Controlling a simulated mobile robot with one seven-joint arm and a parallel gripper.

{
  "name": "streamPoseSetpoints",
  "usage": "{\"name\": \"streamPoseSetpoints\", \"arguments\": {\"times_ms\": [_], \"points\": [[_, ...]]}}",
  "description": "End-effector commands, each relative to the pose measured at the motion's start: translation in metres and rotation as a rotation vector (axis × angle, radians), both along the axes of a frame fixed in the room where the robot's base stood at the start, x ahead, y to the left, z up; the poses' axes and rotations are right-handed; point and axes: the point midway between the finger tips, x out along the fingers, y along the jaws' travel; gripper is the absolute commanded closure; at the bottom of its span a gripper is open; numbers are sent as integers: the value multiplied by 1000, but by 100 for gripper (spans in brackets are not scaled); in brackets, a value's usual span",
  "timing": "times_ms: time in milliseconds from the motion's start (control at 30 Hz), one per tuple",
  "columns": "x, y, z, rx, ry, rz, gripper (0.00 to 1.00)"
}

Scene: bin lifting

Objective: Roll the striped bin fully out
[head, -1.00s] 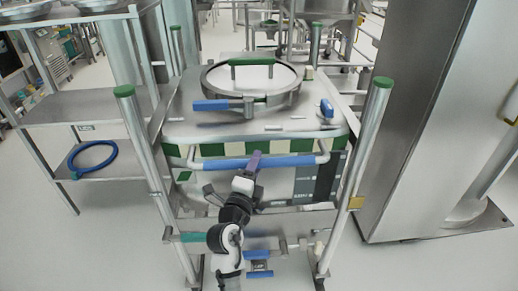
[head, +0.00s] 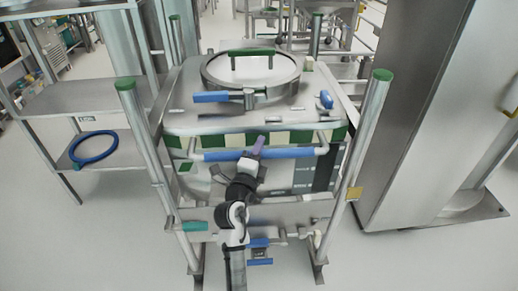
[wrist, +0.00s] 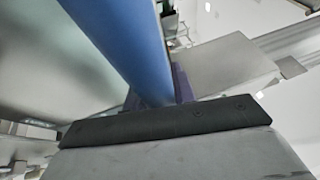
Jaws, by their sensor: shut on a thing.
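The striped bin (head: 200,118) is a steel container with a green and cream checked band along its front top edge. It stands upright inside a frame of steel posts with green caps. A blue handle bar (head: 285,152) runs across its front below the band. My gripper (head: 255,149) is shut on this bar near its middle, with its purple fingers around it. In the wrist view the blue bar (wrist: 115,40) runs into the purple fingers (wrist: 182,82). The fingertips are partly hidden behind the bar and the gripper body.
A steel shelf (head: 85,108) with a blue hose ring (head: 94,148) stands at the left. A tall steel cabinet (head: 425,110) stands close on the right. Front posts (head: 155,180) flank the bin. The floor to the front left is clear.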

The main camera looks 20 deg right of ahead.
Motion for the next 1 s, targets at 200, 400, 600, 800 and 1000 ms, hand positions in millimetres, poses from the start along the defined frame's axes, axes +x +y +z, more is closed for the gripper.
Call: {"name": "streamPoseSetpoints", "arguments": {"times_ms": [200, 400, 600, 800, 1000], "points": [[-3, 1, -3, 1, -1, -1, 100], [-25, 7, -8, 0, -2, -1, 100], [-46, 12, -6, 0, 1, -2, 100], [-52, 15, 0, -2, 0, 0, 100], [-51, 15, 2, -2, -2, 2, 100]]}}
